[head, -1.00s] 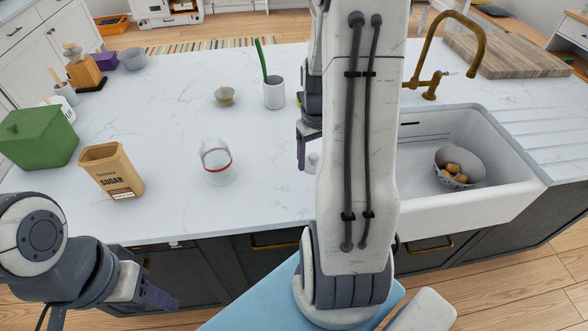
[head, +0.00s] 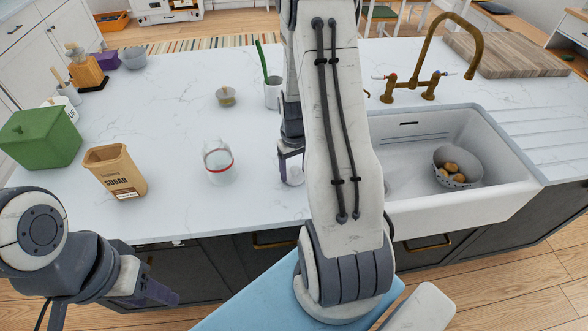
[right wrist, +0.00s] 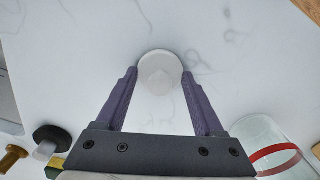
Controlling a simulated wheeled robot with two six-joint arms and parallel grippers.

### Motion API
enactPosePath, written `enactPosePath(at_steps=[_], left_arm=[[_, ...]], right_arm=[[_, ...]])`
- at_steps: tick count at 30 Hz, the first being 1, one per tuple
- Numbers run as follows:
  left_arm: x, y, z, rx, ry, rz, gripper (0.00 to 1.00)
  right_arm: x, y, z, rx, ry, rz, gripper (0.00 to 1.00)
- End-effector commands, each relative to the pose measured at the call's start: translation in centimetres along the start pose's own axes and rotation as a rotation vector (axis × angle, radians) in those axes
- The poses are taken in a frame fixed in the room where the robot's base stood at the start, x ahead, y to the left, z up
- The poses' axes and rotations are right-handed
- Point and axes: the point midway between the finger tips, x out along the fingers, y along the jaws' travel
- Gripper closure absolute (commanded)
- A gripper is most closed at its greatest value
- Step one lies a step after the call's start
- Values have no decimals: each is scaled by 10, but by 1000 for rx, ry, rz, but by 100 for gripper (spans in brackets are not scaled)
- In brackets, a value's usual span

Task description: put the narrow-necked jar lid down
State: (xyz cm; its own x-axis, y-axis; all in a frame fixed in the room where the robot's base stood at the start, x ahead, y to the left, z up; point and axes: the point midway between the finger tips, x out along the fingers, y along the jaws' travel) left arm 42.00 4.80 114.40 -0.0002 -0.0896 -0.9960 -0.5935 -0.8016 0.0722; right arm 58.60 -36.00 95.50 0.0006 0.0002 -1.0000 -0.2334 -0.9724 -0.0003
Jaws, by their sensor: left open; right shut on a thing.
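The white round jar lid (right wrist: 160,72) sits between the fingertips of my right gripper (right wrist: 160,82), which is shut on it. In the head view the right gripper (head: 291,178) is low over the counter, right of the glass jar, with the pale lid (head: 295,170) partly hidden by the fingers. Whether the lid touches the counter I cannot tell. The clear glass jar with a red band (head: 219,163) stands upright and open on the counter; it also shows in the right wrist view (right wrist: 268,145). My left gripper (head: 162,294) is open and empty before the counter's front edge.
The sugar bag (head: 116,171) and green bin (head: 40,138) stand at the left. The sink (head: 455,205) with a colander (head: 457,167) is at the right. Counter around the jar is clear.

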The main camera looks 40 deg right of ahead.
Motion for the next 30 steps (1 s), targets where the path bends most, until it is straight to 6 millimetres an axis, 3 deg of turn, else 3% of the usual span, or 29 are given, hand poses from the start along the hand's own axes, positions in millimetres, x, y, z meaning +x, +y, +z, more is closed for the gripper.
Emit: enactPosePath(at_steps=[2,3,5,17,30], left_arm=[[3,0,0,0,0,0,50],[2,0,0,0,0,0,50],[2,0,0,0,0,0,50],[2,0,0,0,0,0,50],[15,-1,1,1,0,0,50]], right_arm=[[4,0,0,0,0,0,83],[3,0,0,0,0,0,22],[2,0,0,0,0,0,0],[-8,0,-1,0,3,1,0],[-94,0,-1,0,6,2,0]])
